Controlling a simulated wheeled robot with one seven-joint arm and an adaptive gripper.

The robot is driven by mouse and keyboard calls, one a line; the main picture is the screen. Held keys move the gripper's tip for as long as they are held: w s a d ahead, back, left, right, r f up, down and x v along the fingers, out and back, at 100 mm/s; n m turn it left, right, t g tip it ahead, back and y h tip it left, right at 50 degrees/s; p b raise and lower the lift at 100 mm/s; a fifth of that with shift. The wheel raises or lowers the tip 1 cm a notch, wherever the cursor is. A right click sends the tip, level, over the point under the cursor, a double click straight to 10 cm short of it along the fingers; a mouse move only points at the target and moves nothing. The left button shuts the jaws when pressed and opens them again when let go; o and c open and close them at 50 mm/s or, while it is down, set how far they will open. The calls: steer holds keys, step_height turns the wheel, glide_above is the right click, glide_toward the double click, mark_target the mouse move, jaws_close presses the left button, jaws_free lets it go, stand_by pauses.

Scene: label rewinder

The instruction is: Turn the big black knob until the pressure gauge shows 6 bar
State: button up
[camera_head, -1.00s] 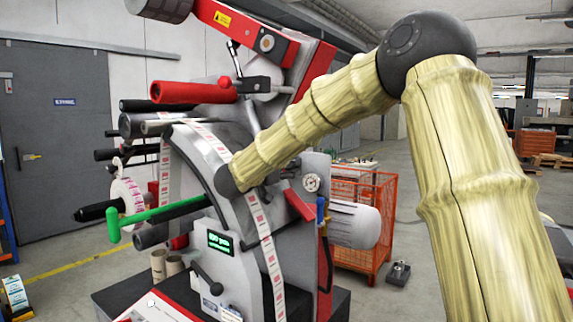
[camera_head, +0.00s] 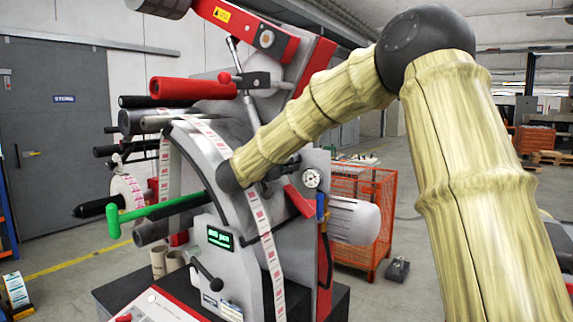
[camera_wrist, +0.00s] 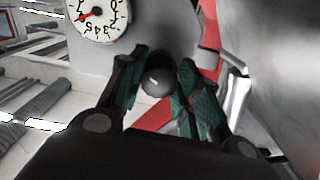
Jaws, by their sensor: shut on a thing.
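The black knob (camera_wrist: 158,78) shows in the wrist view as a dark round end between the fingers of my gripper (camera_wrist: 160,85). The teal finger pads close on it from both sides. In the head view my gripper (camera_head: 285,168) is small and partly behind my arm, and I cannot pick out the knob there. The white pressure gauge (camera_wrist: 97,14) is at the top left of the wrist view, partly cut off. Its red needle points left and slightly down in the picture; the exact reading is unclear. The gauge (camera_head: 311,179) is too small to read in the head view.
A red lever (camera_head: 299,201) lies just below my gripper, and a blue fitting (camera_head: 321,207) is beside it. A label strip (camera_head: 266,240) runs down the machine's front. A green-handled bar (camera_head: 150,214) sticks out left. An orange mesh crate (camera_head: 375,190) stands behind.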

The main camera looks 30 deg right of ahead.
steer(key=o, duration=1)
steer(key=shift+o, duration=0.2)
steer(key=v, duration=1.2)
